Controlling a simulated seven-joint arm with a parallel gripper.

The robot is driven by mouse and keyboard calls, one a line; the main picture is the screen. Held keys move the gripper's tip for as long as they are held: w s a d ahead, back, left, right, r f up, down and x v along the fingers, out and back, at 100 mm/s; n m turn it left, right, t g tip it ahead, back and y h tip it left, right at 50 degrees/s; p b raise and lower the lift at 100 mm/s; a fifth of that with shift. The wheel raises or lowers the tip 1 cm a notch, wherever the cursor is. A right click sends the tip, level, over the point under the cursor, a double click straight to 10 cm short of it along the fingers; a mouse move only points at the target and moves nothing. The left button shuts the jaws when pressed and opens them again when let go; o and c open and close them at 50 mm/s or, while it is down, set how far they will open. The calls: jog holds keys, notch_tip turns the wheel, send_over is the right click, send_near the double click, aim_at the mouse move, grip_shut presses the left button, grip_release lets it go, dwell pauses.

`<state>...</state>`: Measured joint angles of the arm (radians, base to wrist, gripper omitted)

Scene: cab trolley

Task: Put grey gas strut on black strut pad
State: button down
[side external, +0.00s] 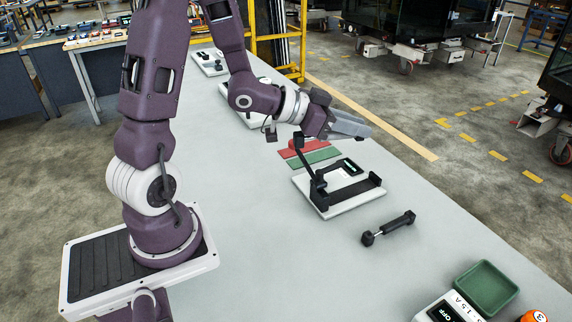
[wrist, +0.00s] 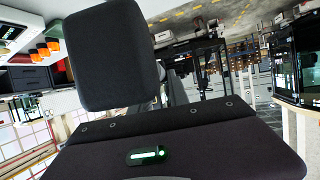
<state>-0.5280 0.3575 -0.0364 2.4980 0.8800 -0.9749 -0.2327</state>
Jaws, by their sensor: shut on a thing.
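My gripper (side external: 352,125) is at the right end of the arm, above the table, tilted to the right. A dark strut with black ends (side external: 388,228) lies on the table to the lower right, apart from my gripper. I cannot clearly pick out the black strut pad.
A white plate (side external: 352,208) with a black frame and a leaning black lever (side external: 305,158) stands below my gripper. Red (side external: 297,148) and green (side external: 315,159) strips lie behind it.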

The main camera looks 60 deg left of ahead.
jog(key=w+a+f+n+y, duration=0.2)
jog(key=a, duration=0.6)
jog(key=w+a+f+n+y, duration=0.1)
jog(key=a+f+n+y, duration=0.15)
jog(key=a, duration=0.55)
jog(key=n+y, duration=0.3)
jog(key=y, duration=0.1)
send_over(280, 144)
notch_tip(280, 144, down, 6)
jog(key=shift+g, duration=0.3)
notch_tip(280, 144, down, 10)
jog(key=shift+d+r, duration=0.1)
jog(key=shift+r, duration=0.15)
jog(key=shift+f, duration=0.15)
jog(key=shift+f, duration=0.2)
jog(key=c, duration=1.3)
grip_release()
jog(key=shift+o, duration=0.2)
jog(key=shift+r, duration=0.1)
